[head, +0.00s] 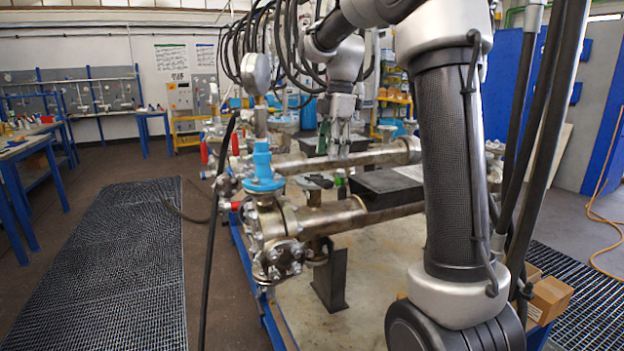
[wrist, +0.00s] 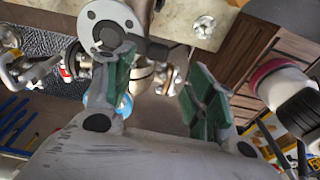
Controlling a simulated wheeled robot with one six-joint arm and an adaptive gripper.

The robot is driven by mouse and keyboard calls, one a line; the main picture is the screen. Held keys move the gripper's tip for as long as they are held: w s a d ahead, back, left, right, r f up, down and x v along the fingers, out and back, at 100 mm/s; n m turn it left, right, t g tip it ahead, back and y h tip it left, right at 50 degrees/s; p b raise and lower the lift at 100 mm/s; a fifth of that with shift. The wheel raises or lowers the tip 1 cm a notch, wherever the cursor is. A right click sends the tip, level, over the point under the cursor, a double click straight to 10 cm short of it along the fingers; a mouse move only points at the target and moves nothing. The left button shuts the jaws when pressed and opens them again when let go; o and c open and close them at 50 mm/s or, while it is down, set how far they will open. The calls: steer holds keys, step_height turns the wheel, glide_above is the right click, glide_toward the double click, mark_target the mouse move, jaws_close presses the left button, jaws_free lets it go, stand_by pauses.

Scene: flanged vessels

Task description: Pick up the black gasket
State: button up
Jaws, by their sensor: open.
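I cannot make out a black gasket for certain in either view. In the wrist view, a grey round flange (wrist: 88,14) with bolt holes shows at the upper left, partly behind one finger; its bore looks dark. My gripper (wrist: 158,88) is open, with two green-padded fingers wide apart and nothing between them. In the head view, my gripper (head: 335,138) hangs above the metal pipes near the middle, pointing down. A flat black block (head: 384,187) lies to its lower right, partly hidden by my arm.
A flanged pipe assembly (head: 345,217) with a blue valve top (head: 262,168) stands on a blue-edged bench. Cardboard boxes (head: 549,298) sit at the lower right. In the wrist view, a wooden crate (wrist: 250,50) is at the right.

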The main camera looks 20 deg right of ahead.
mark_target(327, 180)
steer(key=shift+f+n, duration=0.3)
steer(key=shift+f, duration=0.25)
steer(key=f, duration=0.4)
steer(key=a+f, duration=0.1)
steer(key=f, duration=0.1)
steer(key=shift+w+f, duration=0.15)
steer(key=shift+f, duration=0.2)
steer(key=c, duration=0.9)
